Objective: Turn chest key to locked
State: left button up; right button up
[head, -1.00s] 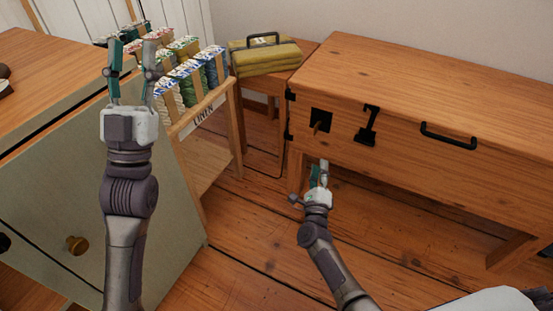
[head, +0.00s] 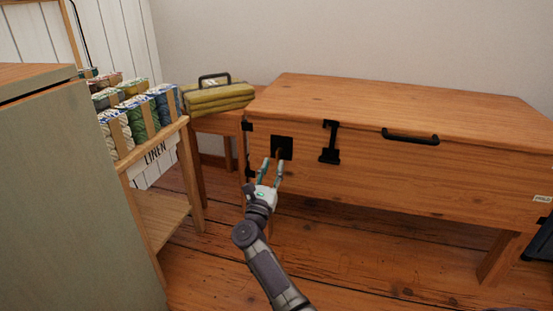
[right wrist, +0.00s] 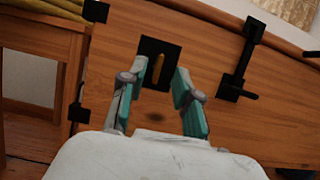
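The wooden chest (head: 400,165) stands against the wall with its lid down. A black square lock plate (head: 287,142) is on the left of its front. The key (right wrist: 157,70) shows in the right wrist view as a small brownish-yellow upright bar on the lock plate (right wrist: 146,54). My right gripper (head: 270,163) is open just in front of the lock plate. In the right wrist view its fingertips (right wrist: 160,78) are spread to either side of the key, and contact cannot be told. My left gripper is out of view.
A black hasp (head: 330,145) and a black handle (head: 410,137) are on the chest front, right of the lock. A side table with a yellow folded bundle (head: 218,97) stands left of the chest.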

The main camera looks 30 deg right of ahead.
aim_at(278, 150)
jog(key=b+x, duration=0.1)
jog(key=x, duration=0.5)
jog(key=shift+f+b, duration=0.1)
jog(key=shift+b, duration=0.3)
grip_shut()
